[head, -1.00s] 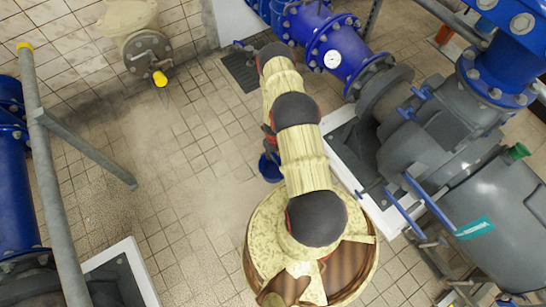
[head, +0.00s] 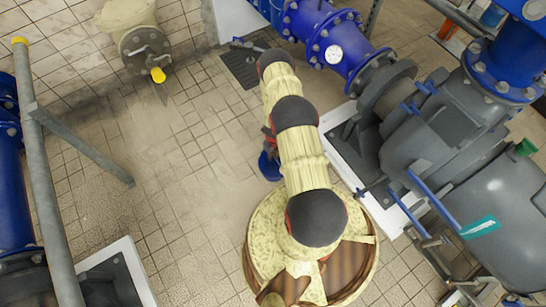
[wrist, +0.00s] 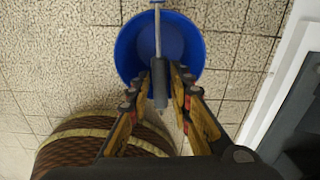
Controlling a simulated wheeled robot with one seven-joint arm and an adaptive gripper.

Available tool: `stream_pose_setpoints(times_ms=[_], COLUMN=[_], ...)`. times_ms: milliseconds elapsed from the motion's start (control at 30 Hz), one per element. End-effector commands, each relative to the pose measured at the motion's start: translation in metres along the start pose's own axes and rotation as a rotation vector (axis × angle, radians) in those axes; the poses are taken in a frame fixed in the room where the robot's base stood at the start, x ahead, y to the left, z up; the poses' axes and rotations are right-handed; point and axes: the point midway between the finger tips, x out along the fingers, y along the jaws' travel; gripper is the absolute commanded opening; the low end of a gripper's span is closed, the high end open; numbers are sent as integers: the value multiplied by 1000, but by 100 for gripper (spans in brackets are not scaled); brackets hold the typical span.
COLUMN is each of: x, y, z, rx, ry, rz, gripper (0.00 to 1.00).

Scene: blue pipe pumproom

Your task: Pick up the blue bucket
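The blue bucket (wrist: 136,42) is below my gripper in the wrist view, seen from above with its mouth open. Its handle stands up, with a grey rod and a dark grip. My gripper (wrist: 164,76) has its two fingers close on either side of the dark grip, with hardly any gap, and looks shut on it. In the head view only part of the bucket (head: 268,167) shows at the left of my arm, which hides the rest. My gripper (head: 269,136) is mostly hidden there. I cannot tell if the bucket touches the floor.
Grey pump machinery (head: 430,140) on a white-edged plinth (head: 398,222) is close at the right. Blue pipes and a grey rail (head: 45,190) stand at the left. A dark floor grate (head: 240,70) lies ahead. The tiled floor left of the bucket is clear.

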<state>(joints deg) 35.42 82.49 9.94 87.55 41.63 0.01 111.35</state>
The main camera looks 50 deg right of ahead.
Motion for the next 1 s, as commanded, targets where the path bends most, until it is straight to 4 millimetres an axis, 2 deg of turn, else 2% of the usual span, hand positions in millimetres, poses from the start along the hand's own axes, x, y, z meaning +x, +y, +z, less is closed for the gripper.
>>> stream_pose_setpoints(times_ms=[333, 1000], x=[0, 0], y=[0, 0], z=[0, 0], rx=[0, 0], ry=[0, 0], rz=[0, 0], gripper=[0, 0])
